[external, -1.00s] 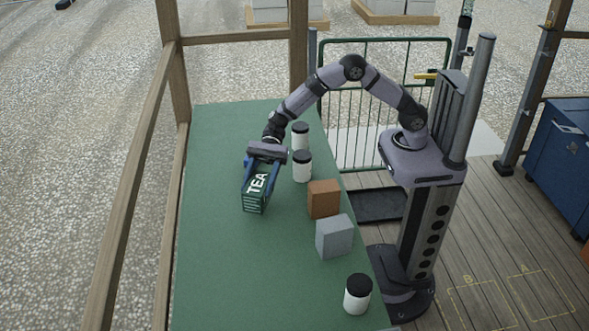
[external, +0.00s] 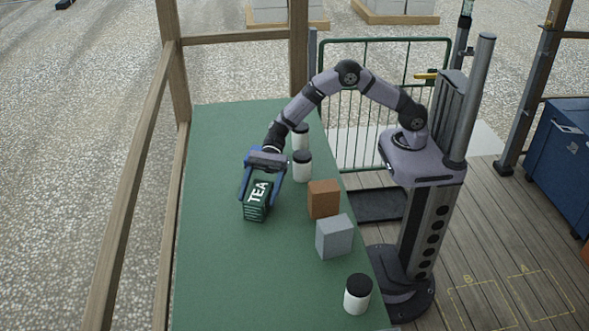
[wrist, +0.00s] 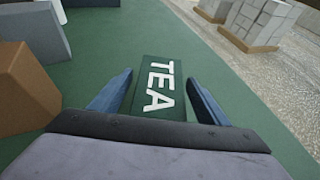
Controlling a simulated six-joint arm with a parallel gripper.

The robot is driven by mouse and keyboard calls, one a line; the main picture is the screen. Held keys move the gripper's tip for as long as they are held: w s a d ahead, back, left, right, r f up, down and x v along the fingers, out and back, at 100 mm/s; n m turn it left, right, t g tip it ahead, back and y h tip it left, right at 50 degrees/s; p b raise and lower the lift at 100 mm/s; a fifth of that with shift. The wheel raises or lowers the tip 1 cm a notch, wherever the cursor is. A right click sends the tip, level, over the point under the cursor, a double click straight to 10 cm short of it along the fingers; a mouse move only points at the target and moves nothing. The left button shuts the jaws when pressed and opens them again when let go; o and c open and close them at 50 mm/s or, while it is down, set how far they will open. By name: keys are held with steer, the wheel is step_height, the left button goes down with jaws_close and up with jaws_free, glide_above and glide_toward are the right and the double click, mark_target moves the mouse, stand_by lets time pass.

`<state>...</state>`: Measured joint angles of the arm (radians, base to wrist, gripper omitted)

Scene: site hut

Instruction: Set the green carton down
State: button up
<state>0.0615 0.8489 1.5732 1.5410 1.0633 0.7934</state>
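The green carton (external: 256,203), marked TEA, stands upright on the green table (external: 215,265) in the external view. In the wrist view the carton (wrist: 158,88) lies between the two blue fingers, with a gap on both sides. My gripper (external: 260,197) is open around the carton, with a finger on either side of it and not pressing on it. The carton's lower part is hidden in the wrist view.
A brown box (external: 323,199) and a grey box (external: 334,237) stand to the right of the carton. White jars with black lids stand behind (external: 302,167) and at the front right (external: 358,294). The table left of the carton is clear.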

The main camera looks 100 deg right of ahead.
steer(key=shift+r, duration=0.25)
steer(key=b+v, duration=0.1)
steer(key=v, duration=1.1)
